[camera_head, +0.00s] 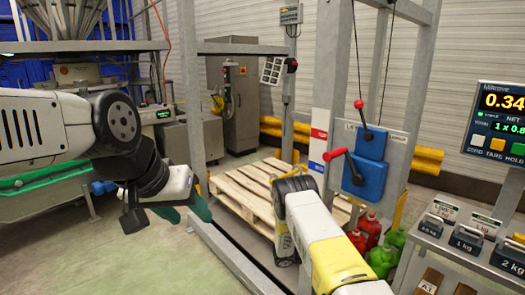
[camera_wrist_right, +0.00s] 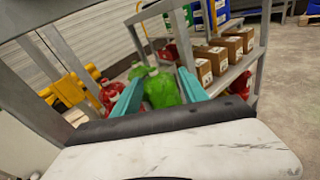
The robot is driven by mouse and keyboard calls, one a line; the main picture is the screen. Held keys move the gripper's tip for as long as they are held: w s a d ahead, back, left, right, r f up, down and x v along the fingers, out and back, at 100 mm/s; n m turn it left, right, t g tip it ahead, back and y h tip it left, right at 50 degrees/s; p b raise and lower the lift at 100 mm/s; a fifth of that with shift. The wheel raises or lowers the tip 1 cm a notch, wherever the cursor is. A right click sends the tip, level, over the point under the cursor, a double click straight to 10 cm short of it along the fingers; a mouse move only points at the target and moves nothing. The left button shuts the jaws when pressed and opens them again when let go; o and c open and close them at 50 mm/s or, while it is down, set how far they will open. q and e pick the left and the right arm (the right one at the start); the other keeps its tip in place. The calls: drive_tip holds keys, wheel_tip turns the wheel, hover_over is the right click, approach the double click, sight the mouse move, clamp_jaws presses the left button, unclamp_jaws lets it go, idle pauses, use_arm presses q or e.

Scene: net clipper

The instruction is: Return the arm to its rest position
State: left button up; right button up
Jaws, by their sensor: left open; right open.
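My left arm comes in from the left in the head view, bent down at the wrist. Its gripper (camera_head: 187,210) hangs over the open floor with dark green fingers, open and empty. My right arm comes up from the lower right, its white and yellow links in front of the pallet; its fingers are hidden in the head view. In the right wrist view my right gripper (camera_wrist_right: 158,82) shows two teal fingers spread apart. A green jug (camera_wrist_right: 162,92) appears between them, beyond the fingers; I see no grip on it.
A wooden pallet (camera_head: 248,190) lies inside a grey steel frame (camera_head: 330,90). A blue clipper unit with a red lever (camera_head: 366,176) is mounted on the frame. Red jugs (camera_head: 368,232) stand below. A shelf with weights (camera_head: 465,238) stands at right. Floor at lower left is clear.

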drive_tip(key=s+a+r+m+g+y, duration=0.15)
drive_tip(key=s+r+m+y, duration=0.3)
drive_tip(key=r, duration=0.65)
drive_tip(key=s+a+r+m+g+y, duration=0.1)
drive_tip(key=s+r+m+g+y, duration=0.4)
drive_tip(key=r, duration=0.6)
drive_tip(key=s+a+r+m+t+y, duration=0.4)
drive_tip(key=s+a+r, duration=0.3)
drive_tip(key=s, duration=0.4)
drive_tip(key=s+a+r+m+t+y, duration=0.4)
drive_tip(key=s+a+r+t+y, duration=0.1)
drive_tip(key=s+r, duration=0.5)
drive_tip(key=shift+s+a+t, duration=0.4)
drive_tip(key=shift+a+t, duration=0.05)
drive_tip(key=shift+a, duration=0.65)
drive_tip(key=shift+r, duration=0.15)
